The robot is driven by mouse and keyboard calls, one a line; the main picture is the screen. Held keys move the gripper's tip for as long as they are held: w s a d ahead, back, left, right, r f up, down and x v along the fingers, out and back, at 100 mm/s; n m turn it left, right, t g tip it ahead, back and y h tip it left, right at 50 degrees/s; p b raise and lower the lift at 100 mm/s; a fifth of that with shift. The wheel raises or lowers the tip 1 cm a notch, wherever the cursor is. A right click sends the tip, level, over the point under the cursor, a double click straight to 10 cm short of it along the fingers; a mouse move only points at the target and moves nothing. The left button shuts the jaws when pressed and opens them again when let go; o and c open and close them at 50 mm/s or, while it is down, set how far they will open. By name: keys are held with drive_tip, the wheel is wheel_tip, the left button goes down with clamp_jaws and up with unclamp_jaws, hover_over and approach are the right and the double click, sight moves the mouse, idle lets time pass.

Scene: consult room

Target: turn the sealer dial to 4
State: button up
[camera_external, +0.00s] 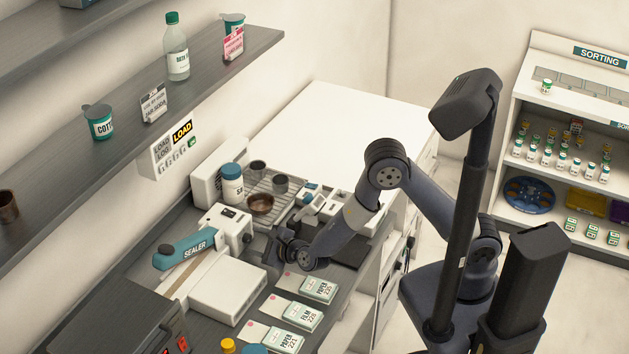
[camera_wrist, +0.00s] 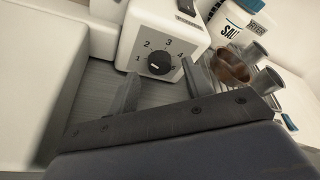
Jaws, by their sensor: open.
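The sealer (camera_external: 228,285) is a white machine with a teal arm (camera_external: 185,250) marked SEALER, on the grey counter. Its control box (camera_wrist: 185,35) fills the upper middle of the wrist view. The black round dial (camera_wrist: 160,63) is on the front face of this box, with the numbers 1 to 4 printed around it. I cannot tell for sure which number its pointer is at. My gripper (camera_wrist: 159,72) is open and empty, its two fingers apart, one lower left and one right of the dial in the picture. In the external view my gripper (camera_external: 270,252) is low, close in front of the box.
A white jar (camera_wrist: 228,20) and a brown bowl (camera_wrist: 230,66) stand right of the box, with metal cups and a wire rack (camera_external: 275,185) behind. Labelled packets (camera_external: 302,316) lie on the counter in front of the sealer. A shelf (camera_external: 150,125) hangs above.

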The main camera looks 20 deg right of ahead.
drive_tip(key=shift+w+a+f, duration=0.2)
drive_tip(key=shift+w+a, duration=0.15)
drive_tip(key=shift+w, duration=0.2)
drive_tip(key=shift+c, duration=0.5)
drive_tip(key=c, duration=0.9)
